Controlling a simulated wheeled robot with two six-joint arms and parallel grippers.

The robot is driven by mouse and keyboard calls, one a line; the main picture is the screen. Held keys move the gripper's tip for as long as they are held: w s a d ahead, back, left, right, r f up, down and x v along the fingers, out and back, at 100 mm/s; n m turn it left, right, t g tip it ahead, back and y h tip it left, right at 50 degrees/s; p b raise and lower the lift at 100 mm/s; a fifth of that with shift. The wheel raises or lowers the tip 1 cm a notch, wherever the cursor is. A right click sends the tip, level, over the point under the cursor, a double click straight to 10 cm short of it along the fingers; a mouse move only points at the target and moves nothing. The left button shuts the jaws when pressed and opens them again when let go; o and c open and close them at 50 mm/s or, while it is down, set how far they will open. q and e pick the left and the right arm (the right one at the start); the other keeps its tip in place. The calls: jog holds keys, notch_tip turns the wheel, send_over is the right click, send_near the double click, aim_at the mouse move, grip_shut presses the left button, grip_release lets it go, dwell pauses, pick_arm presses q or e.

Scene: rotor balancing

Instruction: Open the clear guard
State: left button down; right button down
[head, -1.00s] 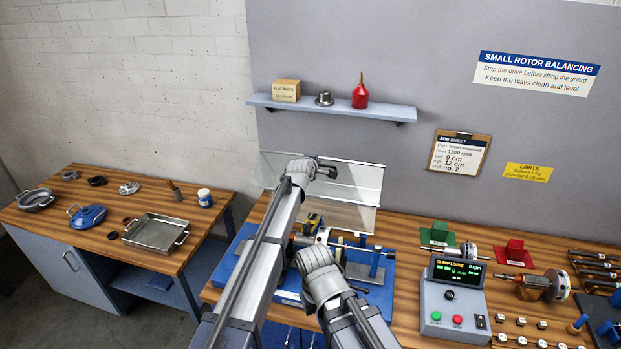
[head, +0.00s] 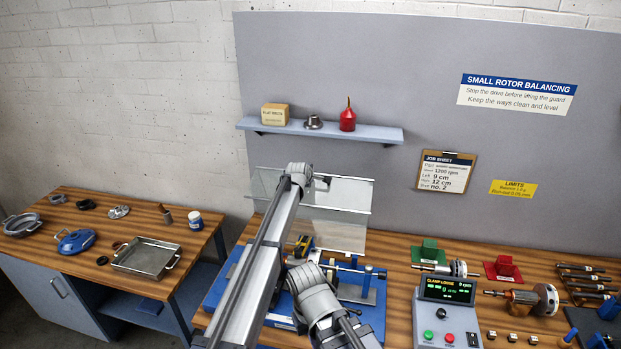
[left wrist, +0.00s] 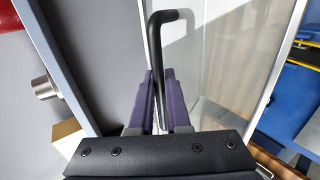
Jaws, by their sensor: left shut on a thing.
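The clear guard (head: 338,234) stands raised at the back of the blue balancing machine (head: 232,270), its panels tilted up against the grey backboard. My left gripper (head: 322,183) is up at the guard. In the left wrist view its purple fingers (left wrist: 159,100) are shut on the black bent handle (left wrist: 160,62), beside the clear panel (left wrist: 212,55) and its pale frame. My right gripper (head: 322,290) is low in front of the machine, apart from the guard. Its fingertips are hidden behind its own wrist, and the arms cover part of the machine.
A shelf (head: 370,133) with a box, a metal part and a red bottle (head: 347,118) is above the guard. The control box (head: 446,318) stands right of the machine and its display reads "CLAMP LOOSE" and 0 rpm. Rotors and small parts lie farther right.

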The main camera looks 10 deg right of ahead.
pick_arm(q)
jog(key=c, duration=0.9)
grip_release()
jog(key=shift+s, duration=0.1)
jog(key=shift+s+a+r+p, duration=0.2)
jog(key=shift+s+r+p, duration=0.25)
jog(key=shift+s+p, duration=0.05)
jog(key=p+v, duration=0.2)
jog(key=v, duration=0.2)
jog(key=shift+s+r+p, duration=0.15)
jog(key=shift+r+p, duration=0.05)
jog(key=shift+p, duration=0.15)
jog(key=s+a, duration=0.3)
jog(key=s, duration=0.7)
jog(key=shift+s+a+f+b, duration=0.3)
jog(key=shift+s+f+b, duration=0.1)
